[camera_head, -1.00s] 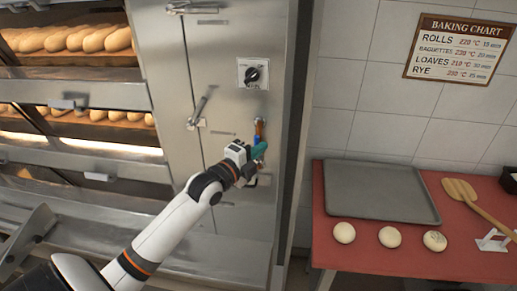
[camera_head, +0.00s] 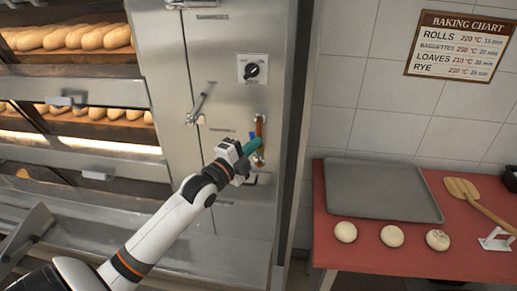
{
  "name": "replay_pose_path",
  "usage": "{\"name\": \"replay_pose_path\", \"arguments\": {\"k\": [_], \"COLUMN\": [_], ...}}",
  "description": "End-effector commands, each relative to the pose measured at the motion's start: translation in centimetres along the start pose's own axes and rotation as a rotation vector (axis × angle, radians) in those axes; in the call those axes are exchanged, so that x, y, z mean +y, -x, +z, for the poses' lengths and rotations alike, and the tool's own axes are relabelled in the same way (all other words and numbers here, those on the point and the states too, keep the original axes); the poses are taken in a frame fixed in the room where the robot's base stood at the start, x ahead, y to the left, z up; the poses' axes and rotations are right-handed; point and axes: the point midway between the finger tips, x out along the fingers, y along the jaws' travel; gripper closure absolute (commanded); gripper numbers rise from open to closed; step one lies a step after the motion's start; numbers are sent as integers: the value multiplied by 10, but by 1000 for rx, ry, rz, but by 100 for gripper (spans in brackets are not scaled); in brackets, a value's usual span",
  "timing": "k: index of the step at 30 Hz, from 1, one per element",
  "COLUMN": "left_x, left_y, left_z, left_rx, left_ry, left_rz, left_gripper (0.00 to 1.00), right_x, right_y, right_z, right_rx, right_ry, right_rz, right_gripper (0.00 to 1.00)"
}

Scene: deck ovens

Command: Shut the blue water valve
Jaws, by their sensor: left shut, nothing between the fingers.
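The blue water valve shows as a small blue part (camera_head: 252,135) beside a short copper-coloured pipe (camera_head: 259,125) on the oven's steel side panel, below the dark knob. My left gripper (camera_head: 253,146) has teal fingers, shut with nothing between them, just below the blue part. The fingers cover some of the valve, and I cannot tell whether they touch it. The lever's exact angle is hard to make out. My right gripper is not in view.
The black knob (camera_head: 252,70) sits above on a pale plate, with a metal door handle (camera_head: 197,108) to its left. Bread fills the oven decks at left. A red table (camera_head: 330,256) at right holds a grey tray (camera_head: 381,190), dough balls and a wooden peel (camera_head: 462,188).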

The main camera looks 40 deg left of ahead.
Motion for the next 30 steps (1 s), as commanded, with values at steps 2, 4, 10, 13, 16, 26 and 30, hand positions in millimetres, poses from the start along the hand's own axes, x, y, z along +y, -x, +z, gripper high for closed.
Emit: {"name": "replay_pose_path", "arguments": {"k": [2, 4, 10, 13, 16, 26, 30], "left_x": [-4, -5, -6, -7, -9, -19, -25], "left_y": [3, 5, 12, 15, 19, 28, 32], "left_z": [-5, -9, -20, -26, -32, -49, -55], "left_rx": [2, 3, 3, 3, 4, 3, 3], "left_ry": [41, 89, 253, 338, 419, 691, 806], "left_rz": [24, 52, 150, 198, 247, 408, 476], "left_gripper": [100, 100, 100, 100, 100, 100, 100], "right_x": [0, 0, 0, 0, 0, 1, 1], "right_y": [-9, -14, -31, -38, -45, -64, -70], "right_z": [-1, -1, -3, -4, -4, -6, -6], "right_rx": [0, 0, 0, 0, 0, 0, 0], "right_ry": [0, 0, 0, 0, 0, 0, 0], "right_rz": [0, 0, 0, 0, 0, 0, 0], "right_gripper": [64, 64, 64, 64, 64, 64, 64]}}
